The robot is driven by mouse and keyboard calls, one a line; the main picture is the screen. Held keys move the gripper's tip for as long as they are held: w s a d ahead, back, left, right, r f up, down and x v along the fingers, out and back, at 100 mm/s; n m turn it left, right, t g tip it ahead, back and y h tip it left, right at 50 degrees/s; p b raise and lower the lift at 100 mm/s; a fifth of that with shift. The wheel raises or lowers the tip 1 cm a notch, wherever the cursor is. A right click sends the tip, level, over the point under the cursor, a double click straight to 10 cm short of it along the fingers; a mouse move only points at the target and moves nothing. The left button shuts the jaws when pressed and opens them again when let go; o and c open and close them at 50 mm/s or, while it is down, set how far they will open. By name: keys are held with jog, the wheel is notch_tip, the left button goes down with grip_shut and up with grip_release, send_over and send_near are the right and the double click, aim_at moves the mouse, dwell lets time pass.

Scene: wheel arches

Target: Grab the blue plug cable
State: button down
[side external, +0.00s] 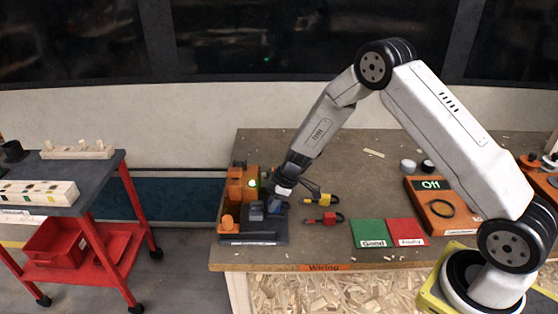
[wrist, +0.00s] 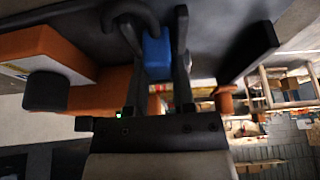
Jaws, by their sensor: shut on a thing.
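The blue plug cable (wrist: 157,55) shows in the wrist view as a blue block with a dark curved cable beside it. My gripper (wrist: 160,70) has its two dark fingers on either side of the blue plug and is shut on it. In the side view my gripper (side external: 279,199) reaches down at the orange and dark grey station at the table's left end. The blue plug (side external: 276,209) shows there only as a small patch, partly hidden by the gripper. I cannot tell whether the plug touches the station.
The orange station (side external: 236,187) has a lit green light. A yellow plug (side external: 320,199) and a red plug (side external: 325,218) lie to its right. Beyond them are a green pad (side external: 369,232), a red pad (side external: 405,231) and an orange box (side external: 440,205) reading "Off". A red cart stands left.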

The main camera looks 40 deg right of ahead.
jog(key=shift+r, duration=0.75)
jog(key=s+r, duration=1.1)
jog(key=s, duration=0.3)
jog(key=shift+a, duration=0.15)
